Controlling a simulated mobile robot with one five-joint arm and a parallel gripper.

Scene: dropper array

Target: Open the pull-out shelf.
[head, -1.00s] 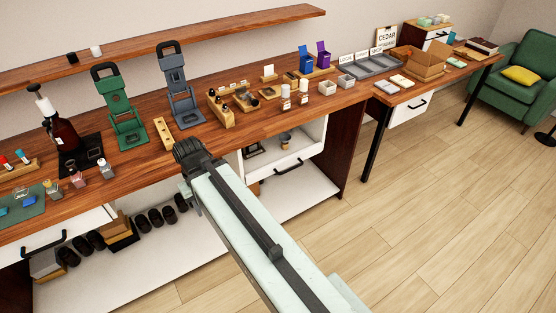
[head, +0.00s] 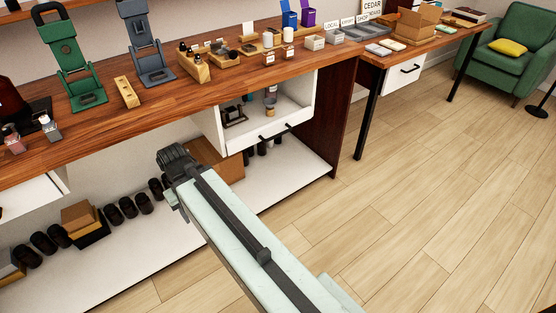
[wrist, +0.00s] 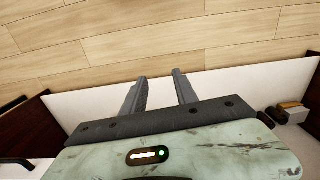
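A white pull-out shelf (head: 299,118) sits under the wooden counter in the head view, left of a dark side panel. It has a low front with a black bar handle (head: 275,132). A bottle and a small dark rack stand inside. I cannot tell how far it is out. My gripper (head: 172,156) is left of and lower than the shelf, apart from its handle, in front of the white lower bay. In the wrist view my gripper (wrist: 160,75) has two dark fingers spread apart with nothing between them.
A white bottom board (head: 290,182) carries dark rounded items and cardboard boxes (head: 214,158). Another white drawer (head: 32,196) is at the left. The wooden counter (head: 205,95) holds stands and bottles. A desk with a drawer (head: 404,71) is at right. The wooden floor in front is clear.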

